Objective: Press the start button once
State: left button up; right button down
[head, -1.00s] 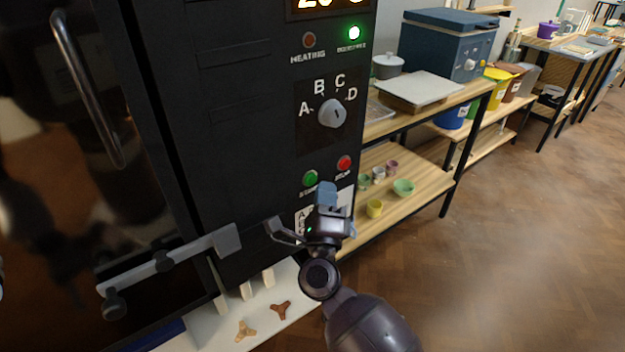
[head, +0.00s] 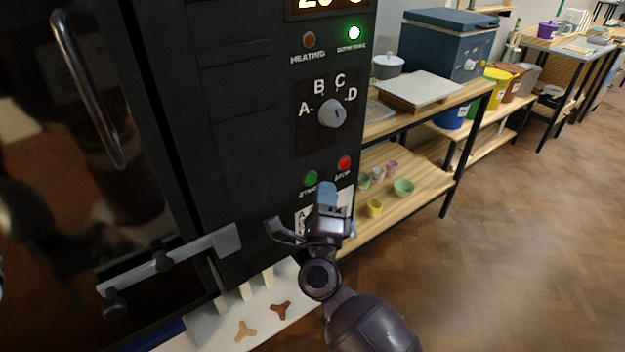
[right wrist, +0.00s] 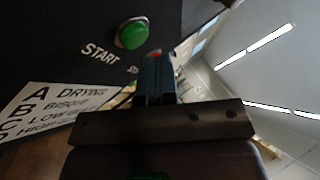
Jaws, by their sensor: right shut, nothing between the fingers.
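The green start button (head: 310,178) is on the lower part of the black kiln's control panel (head: 275,150), with the red stop button (head: 344,163) to its right. In the right wrist view the start button (right wrist: 132,33) stands out from the panel above the word START. My right gripper (head: 327,190) is shut and empty, with its blue fingertips just below and right of the start button. In the right wrist view the fingers (right wrist: 156,62) point toward the panel, right of and below the start button, and seem apart from it. My left gripper does not show.
A dial (head: 332,113) with letters A to D is above the buttons, and a green lamp (head: 354,33) is lit. A latch bar (head: 170,262) and door handle (head: 88,90) stick out at the left. Wooden shelving (head: 425,165) with small pots stands at the right.

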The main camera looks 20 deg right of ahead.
jog(key=shift+w, duration=0.15)
jog(key=shift+w+a, duration=0.15)
jog(key=shift+w, duration=0.1)
jog(key=shift+w, duration=0.1)
dwell(0.7)
jog(key=shift+w+a, duration=0.1)
jog(key=shift+w, duration=0.2)
dwell(0.3)
jog(key=shift+s, duration=0.15)
dwell(0.3)
jog(key=shift+s+d, duration=0.25)
jog(key=shift+s, duration=0.45)
